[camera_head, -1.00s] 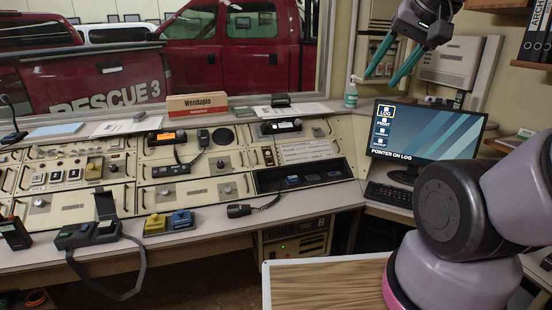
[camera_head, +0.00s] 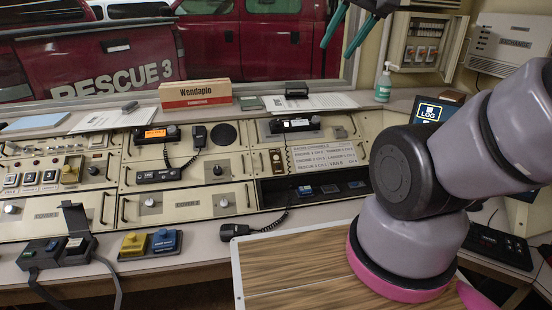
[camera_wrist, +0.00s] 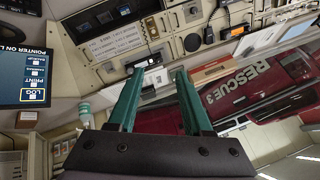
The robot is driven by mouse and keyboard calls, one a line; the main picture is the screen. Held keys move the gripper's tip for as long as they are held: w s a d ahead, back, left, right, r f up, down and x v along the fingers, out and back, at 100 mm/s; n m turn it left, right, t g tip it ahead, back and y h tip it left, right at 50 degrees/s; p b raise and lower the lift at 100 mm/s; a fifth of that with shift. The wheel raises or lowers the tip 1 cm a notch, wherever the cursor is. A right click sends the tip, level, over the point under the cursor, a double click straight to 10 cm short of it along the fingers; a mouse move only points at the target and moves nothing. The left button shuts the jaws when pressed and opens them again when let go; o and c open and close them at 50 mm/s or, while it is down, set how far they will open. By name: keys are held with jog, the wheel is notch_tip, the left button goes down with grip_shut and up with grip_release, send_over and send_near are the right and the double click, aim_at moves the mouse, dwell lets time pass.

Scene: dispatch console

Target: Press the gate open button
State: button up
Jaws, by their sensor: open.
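I cannot read a gate open label on any button. Candidates include a yellow button box (camera_head: 133,244) and a blue button box (camera_head: 165,241), side by side on the front desk ledge. Left of them is a dark control box (camera_head: 42,252) with small coloured buttons and a raised cover. Small lit square buttons (camera_head: 30,178) sit on the left console panel. A dark recess in the right panel holds a blue button (camera_head: 304,190). My gripper (camera_head: 336,50) is raised at the top, its teal fingers apart and empty. In the wrist view, its fingers (camera_wrist: 160,73) point towards the console.
A corded handset (camera_head: 236,231) lies on the ledge. A monitor (camera_head: 430,109) is partly hidden by my arm. A wood-topped surface (camera_head: 285,262) lies in front.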

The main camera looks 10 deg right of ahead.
grip_shut()
